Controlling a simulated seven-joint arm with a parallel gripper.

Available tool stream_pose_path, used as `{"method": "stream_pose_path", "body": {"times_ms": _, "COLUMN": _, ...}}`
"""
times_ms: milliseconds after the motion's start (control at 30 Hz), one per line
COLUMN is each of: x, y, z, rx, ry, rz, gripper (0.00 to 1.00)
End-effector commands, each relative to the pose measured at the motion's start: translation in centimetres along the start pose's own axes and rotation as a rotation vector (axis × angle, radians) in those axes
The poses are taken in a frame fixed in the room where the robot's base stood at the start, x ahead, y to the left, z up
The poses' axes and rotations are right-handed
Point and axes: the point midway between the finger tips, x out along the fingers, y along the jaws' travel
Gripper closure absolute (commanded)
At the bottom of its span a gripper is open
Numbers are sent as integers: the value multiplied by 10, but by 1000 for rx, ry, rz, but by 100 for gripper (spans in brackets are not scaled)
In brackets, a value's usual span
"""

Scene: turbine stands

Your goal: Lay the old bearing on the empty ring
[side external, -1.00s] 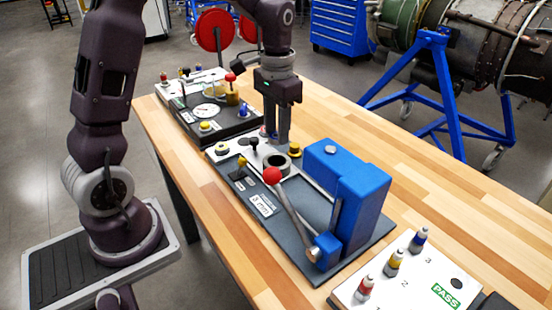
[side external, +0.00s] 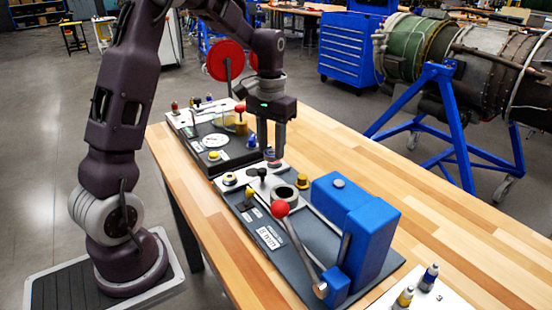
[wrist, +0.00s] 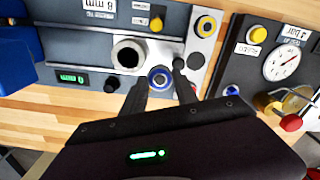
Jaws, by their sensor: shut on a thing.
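My gripper (side external: 270,157) points down over the white strip of the press station, its fingers closed around a small round bearing with a blue ring and dark centre (wrist: 160,78). In the side view the bearing is mostly hidden by the fingertips. Whether it touches the strip is unclear. A grey ring (wrist: 195,60) on the white strip shows nothing on it, and sits right of the bearing in the wrist view. A yellow ring with a dark centre (wrist: 205,25) is at the strip's far end; it also shows in the side view (side external: 230,179).
A black knob (wrist: 178,63) stands close beside the right finger. A thick-walled round socket (side external: 285,193) is next to the strip. A red-balled lever (side external: 280,209) and a blue press (side external: 356,225) stand nearer the camera. A gauge panel (side external: 215,140) is behind.

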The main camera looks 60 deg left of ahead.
Motion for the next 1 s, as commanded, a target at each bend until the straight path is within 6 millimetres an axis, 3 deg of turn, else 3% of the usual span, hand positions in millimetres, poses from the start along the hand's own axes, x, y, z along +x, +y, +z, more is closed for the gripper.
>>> {"method": "stream_pose_path", "body": {"times_ms": 133, "x": 12, "y": -52, "z": -14, "rx": -270, "ry": -1, "rz": 0, "gripper": 100}}
{"method": "stream_pose_path", "body": {"times_ms": 300, "x": 20, "y": -79, "z": -19, "rx": -422, "ry": 0, "rz": 0, "gripper": 100}}
{"method": "stream_pose_path", "body": {"times_ms": 700, "x": 61, "y": -80, "z": -19, "rx": -429, "ry": -1, "rz": 0, "gripper": 100}}
{"method": "stream_pose_path", "body": {"times_ms": 1000, "x": 67, "y": -80, "z": -19, "rx": -428, "ry": 1, "rz": 0, "gripper": 100}}
